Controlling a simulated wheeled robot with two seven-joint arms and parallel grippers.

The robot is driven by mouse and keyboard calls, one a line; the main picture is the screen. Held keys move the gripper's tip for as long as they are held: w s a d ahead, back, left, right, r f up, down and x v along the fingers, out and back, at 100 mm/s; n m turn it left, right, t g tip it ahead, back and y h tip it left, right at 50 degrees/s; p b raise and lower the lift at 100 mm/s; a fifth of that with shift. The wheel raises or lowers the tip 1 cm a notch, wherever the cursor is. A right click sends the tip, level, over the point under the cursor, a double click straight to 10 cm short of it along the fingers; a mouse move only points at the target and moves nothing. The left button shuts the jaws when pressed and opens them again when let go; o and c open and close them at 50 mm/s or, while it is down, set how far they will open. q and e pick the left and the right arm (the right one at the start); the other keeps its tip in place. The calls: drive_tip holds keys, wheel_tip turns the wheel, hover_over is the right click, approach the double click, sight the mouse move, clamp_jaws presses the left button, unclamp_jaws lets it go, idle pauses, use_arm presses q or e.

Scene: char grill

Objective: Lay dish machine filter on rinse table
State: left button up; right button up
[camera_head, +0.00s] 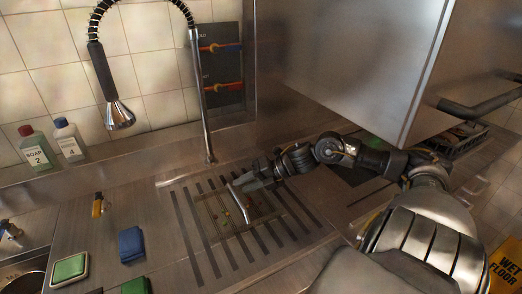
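The dish machine filter (262,207) is a flat, slotted metal piece with a pale curved handle (240,204) and small green and yellow bits on it. It appears to lie flat on the slotted drain area of the steel rinse table (157,235). My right gripper (255,180) is at the far end of the handle, very close to it. I cannot tell whether its fingers touch the handle or how far apart they are. My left gripper is not in view.
A spray hose (120,115) hangs over the back left. Soap bottles (36,148) stand on the back ledge. A blue sponge (131,244) and a green sponge (69,268) lie at left. The steel dish machine hood (355,60) stands at right, above a dark rack (455,142).

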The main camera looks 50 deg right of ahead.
drive_tip(key=shift+p+v, duration=0.55)
drive_tip(key=shift+v, duration=2.25)
